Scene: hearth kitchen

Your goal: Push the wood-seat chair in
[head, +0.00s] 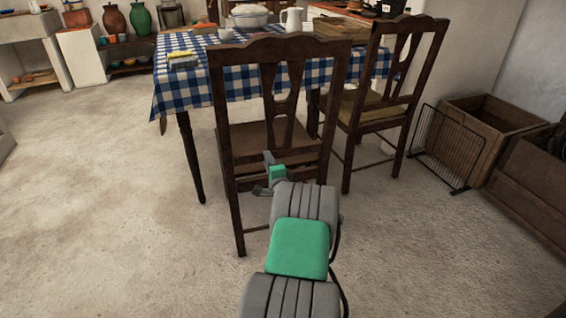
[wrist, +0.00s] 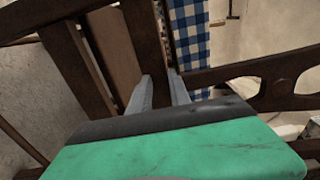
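The wood-seat chair (head: 226,170) stands upright at the near side of the table, its dark back toward me and its brown seat (head: 250,136) partly seen through the back. The table (head: 187,150), under a blue-and-white checked cloth, is just beyond it. My gripper (head: 266,173) is low at the chair's back, near the lower rail. In the wrist view, the two grey fingers (wrist: 162,80) are apart, with dark chair-back wood (wrist: 143,38) just past their tips. I cannot tell whether they touch it.
A second dark chair (head: 400,100) with a yellowish seat stands close on the right. A black wire rack (head: 440,150) and wooden crates (head: 482,125) line the right wall. The floor at left is clear. A white pot (head: 249,15) and jug (head: 293,20) are on the table.

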